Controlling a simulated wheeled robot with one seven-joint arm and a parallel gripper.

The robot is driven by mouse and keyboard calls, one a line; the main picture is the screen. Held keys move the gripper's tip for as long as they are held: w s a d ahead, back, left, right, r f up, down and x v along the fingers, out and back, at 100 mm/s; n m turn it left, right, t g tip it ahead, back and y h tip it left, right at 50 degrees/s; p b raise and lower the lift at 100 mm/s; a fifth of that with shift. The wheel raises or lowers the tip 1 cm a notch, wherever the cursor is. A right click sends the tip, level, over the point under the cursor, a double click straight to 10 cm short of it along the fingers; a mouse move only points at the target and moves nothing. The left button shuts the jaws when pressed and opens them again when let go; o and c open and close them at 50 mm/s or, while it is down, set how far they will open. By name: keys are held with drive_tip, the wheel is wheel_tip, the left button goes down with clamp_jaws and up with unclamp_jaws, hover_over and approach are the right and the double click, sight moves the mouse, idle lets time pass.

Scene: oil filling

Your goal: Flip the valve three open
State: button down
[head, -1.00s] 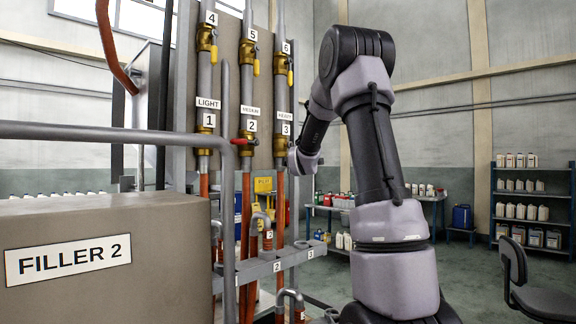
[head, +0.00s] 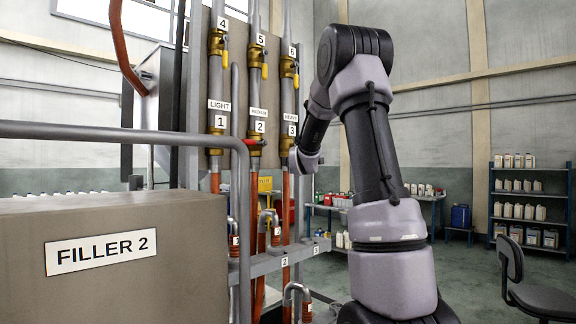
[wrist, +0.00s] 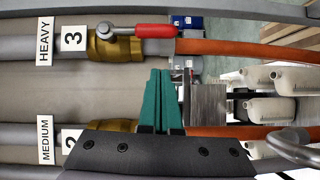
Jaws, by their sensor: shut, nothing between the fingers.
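Valve three is a brass valve (wrist: 118,46) on the pipe marked HEAVY and 3, near the top of the wrist view. Its red handle (wrist: 150,31) appears in line with the pipe there. In the head view valve three (head: 285,144) is partly hidden by the end of my arm. My gripper (wrist: 161,72) shows its green fingers together and empty. The fingertips lie below the handle in the wrist view, apart from it, between the pipes of valves three and two. In the head view the fingers are not clearly visible.
Upper valves with yellow handles sit above. A grey rail (head: 280,258) runs below. Filler 2 (head: 120,250) fills the lower left. Bottles (wrist: 270,109) show at right in the wrist view.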

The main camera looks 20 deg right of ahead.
drive_tip(key=v, duration=0.9)
drive_tip(key=shift+f, duration=0.25)
drive_tip(key=shift+s+d, duration=0.1)
drive_tip(key=shift+d, duration=0.05)
drive_tip(key=s+a+f+m+g+y, duration=0.1)
drive_tip(key=s+a+f+m+g, duration=0.2)
drive_tip(key=s, duration=0.8)
drive_tip(key=s+a+f+m+g+y, duration=0.2)
drive_tip(key=s+a+m, duration=0.5)
drive_tip(key=s, duration=0.5)
drive_tip(key=s+a+f+m+g+y, duration=0.2)
drive_tip(key=s+a+f+m+g, duration=0.2)
drive_tip(key=s+m, duration=0.5)
drive_tip(key=s+a, duration=0.2)
drive_tip(key=s, duration=0.1)
drive_tip(key=shift+f+g, duration=0.3)
drive_tip(key=shift+g, duration=0.1)
drive_tip(key=shift+s, duration=0.1)
